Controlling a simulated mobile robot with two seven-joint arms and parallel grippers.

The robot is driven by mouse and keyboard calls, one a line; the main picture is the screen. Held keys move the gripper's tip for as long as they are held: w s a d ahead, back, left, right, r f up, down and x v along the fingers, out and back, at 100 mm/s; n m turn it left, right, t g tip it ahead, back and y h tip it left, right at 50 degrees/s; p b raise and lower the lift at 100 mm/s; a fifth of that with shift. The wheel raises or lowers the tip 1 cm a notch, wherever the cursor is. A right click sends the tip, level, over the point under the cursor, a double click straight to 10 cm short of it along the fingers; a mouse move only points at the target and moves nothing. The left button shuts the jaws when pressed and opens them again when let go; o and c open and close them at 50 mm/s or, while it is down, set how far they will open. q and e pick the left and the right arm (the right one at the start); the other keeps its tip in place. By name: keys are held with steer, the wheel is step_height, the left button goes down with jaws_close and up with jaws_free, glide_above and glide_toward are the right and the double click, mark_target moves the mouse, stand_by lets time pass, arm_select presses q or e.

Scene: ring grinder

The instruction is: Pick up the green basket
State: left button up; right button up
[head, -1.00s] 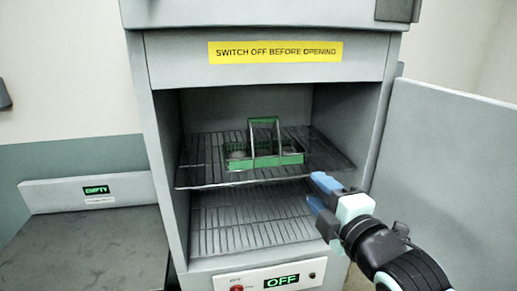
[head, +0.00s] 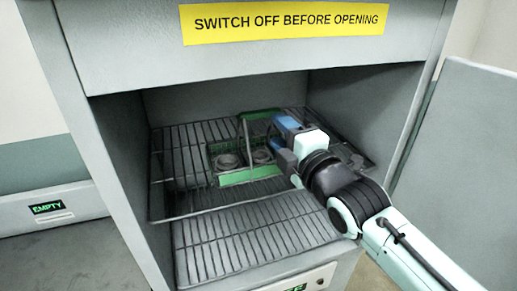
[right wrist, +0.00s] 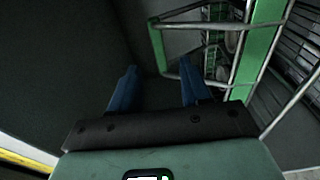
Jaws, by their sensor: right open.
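The green basket (head: 248,176) stands on the upper wire rack inside the open cabinet. It has green strips, a wire frame and a raised handle, and round metal rings lie in it. My right gripper (head: 282,142) is open, at the right side of the basket close to the handle, and hides part of the basket's right end. In the right wrist view the two blue fingers (right wrist: 157,78) are apart and empty. The green handle bar (right wrist: 156,45) shows just beyond and between their tips; I cannot tell how far. My left gripper is not in view.
The cabinet's side walls and top edge close in around my right arm. The open door (head: 465,170) stands to the right. A lower rack (head: 250,240) is bare. A grey bench with an "EMPTY" sign (head: 48,207) is at left.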

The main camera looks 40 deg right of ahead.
mark_target(262, 114)
steer(key=p+x, duration=0.1)
steer(key=x, duration=0.3)
steer(key=shift+w, duration=0.15)
steer(key=shift+w+d+r, duration=0.1)
steer(key=shift+w, duration=0.25)
steer(key=p+x, duration=0.2)
steer(key=x, duration=0.1)
steer(key=shift+w, duration=0.85)
steer(key=shift+s, duration=0.3)
steer(key=shift+c, duration=0.6)
steer(key=shift+w, duration=0.1)
jaws_close()
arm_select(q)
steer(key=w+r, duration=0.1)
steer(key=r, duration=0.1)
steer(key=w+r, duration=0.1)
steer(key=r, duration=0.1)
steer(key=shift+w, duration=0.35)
arm_select(e)
steer(key=shift+r, duration=0.15)
